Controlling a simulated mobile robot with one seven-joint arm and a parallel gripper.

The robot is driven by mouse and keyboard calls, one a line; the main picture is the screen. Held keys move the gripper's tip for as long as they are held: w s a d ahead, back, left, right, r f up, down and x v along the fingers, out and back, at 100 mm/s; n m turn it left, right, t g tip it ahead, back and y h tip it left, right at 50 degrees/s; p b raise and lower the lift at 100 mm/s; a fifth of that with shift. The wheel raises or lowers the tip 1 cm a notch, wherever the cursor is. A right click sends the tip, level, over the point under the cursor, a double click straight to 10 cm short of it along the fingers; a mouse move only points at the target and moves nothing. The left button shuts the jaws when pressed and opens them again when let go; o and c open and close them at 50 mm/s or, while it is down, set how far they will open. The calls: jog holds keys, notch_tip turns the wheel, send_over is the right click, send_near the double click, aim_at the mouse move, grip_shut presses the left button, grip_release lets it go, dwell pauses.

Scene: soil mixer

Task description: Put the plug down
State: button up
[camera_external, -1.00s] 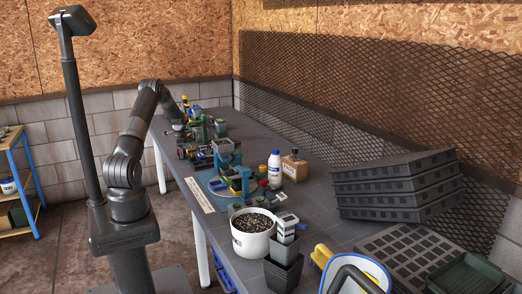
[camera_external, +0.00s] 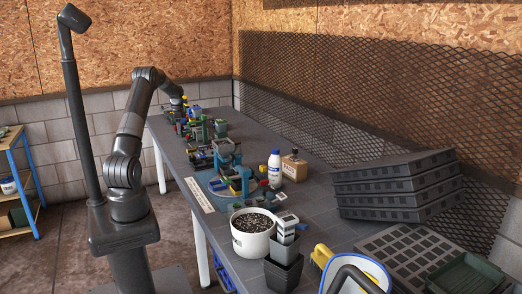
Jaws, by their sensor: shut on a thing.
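My gripper (camera_external: 177,103) is at the far left end of the grey workbench (camera_external: 300,204), above a crowded row of small tools and parts. It is small in this view, and its fingers can hardly be made out. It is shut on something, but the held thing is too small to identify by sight. The plug cannot be told apart from the small coloured items around the gripper.
A teal machine (camera_external: 228,160), a white bucket of dark granular soil (camera_external: 253,243), a white bottle with a blue cap (camera_external: 274,168) and a cardboard box (camera_external: 294,167) stand along the bench. Black trays (camera_external: 395,200) are stacked at right. The back middle of the bench is clear.

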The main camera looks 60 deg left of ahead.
jog(key=r, duration=0.7)
jog(key=shift+w+d+r, duration=0.1)
jog(key=shift+w+d, duration=0.1)
jog(key=shift+w, duration=0.15)
jog(key=w+d+m, duration=0.6)
jog(key=w+d, duration=2.2)
jog(key=d, duration=0.3)
jog(key=w+d+m, duration=0.2)
jog(key=w+d, duration=0.1)
jog(key=d, duration=1)
jog(key=w+d+m, duration=0.2)
jog(key=w+d, duration=0.1)
jog(key=d, duration=1)
jog(key=s+d+m, duration=0.2)
jog(key=s+d, duration=0.1)
jog(key=d, duration=1)
jog(key=s+d+m, duration=0.2)
jog(key=s+d, duration=0.2)
jog(key=d, duration=0.9)
jog(key=s+d+m, duration=0.2)
jog(key=s+d, duration=0.1)
jog(key=d, duration=1.1)
notch_tip(320, 180, down, 11)
jog(key=w+a+f, duration=0.2)
jog(key=w, duration=0.1)
jog(key=w+a+f, duration=0.5)
jog(key=w, duration=0.1)
jog(key=shift+w+a+f, duration=0.15)
jog(key=shift+a+f, duration=0.05)
jog(key=shift+f, duration=1.95)
